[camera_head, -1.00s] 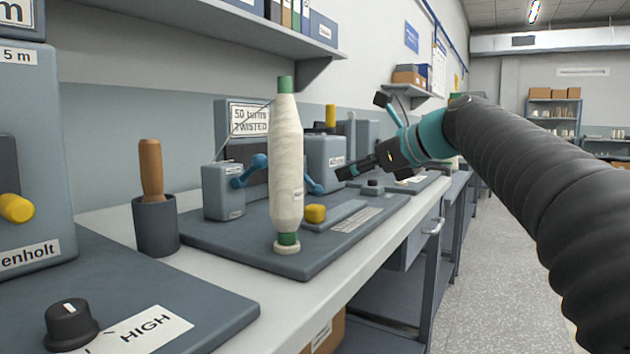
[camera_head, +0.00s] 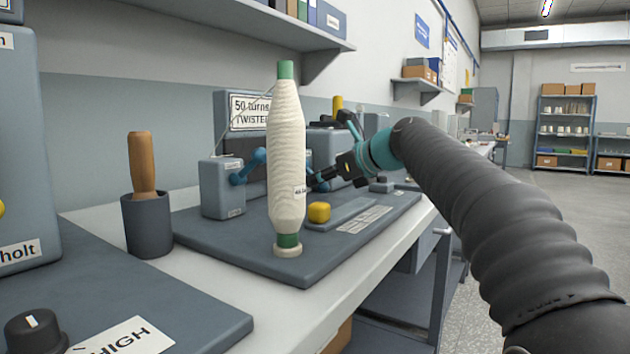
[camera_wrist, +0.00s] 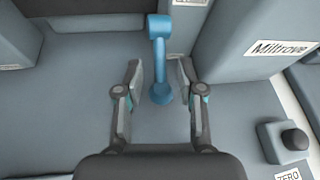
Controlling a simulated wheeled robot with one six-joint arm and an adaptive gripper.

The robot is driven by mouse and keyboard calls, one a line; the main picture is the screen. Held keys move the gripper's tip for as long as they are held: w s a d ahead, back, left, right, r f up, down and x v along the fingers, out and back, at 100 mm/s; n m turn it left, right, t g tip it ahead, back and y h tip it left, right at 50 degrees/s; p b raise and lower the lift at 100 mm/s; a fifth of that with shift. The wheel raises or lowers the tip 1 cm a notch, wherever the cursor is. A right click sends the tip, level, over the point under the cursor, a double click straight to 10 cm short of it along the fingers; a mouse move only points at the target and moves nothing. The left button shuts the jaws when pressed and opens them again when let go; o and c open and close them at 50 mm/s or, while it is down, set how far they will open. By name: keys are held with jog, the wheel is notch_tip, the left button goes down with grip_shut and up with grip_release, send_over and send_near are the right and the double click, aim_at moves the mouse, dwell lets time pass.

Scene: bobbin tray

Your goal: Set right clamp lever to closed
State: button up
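The right clamp lever (camera_wrist: 159,60) is a blue bar with a rounded knob, seen from above in the wrist view. My gripper (camera_wrist: 159,78) is open, with one finger on each side of the lever and a visible gap to both. In the head view my gripper (camera_head: 318,179) reaches in from the right, just behind the white thread bobbin (camera_head: 286,150), which mostly hides the right lever there. The left clamp lever (camera_head: 248,168), also blue, leans up to the right from a grey block (camera_head: 222,190).
A yellow button (camera_head: 319,212) sits on the grey base plate (camera_head: 240,248) near the bobbin. A grey housing labelled Miltrove (camera_wrist: 245,45) stands close to the right finger, with a small knob box (camera_wrist: 284,141) beyond. A wooden-handled tool (camera_head: 143,165) stands in a cup at left.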

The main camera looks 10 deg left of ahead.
jog(key=shift+x, duration=1.2)
grip_shut()
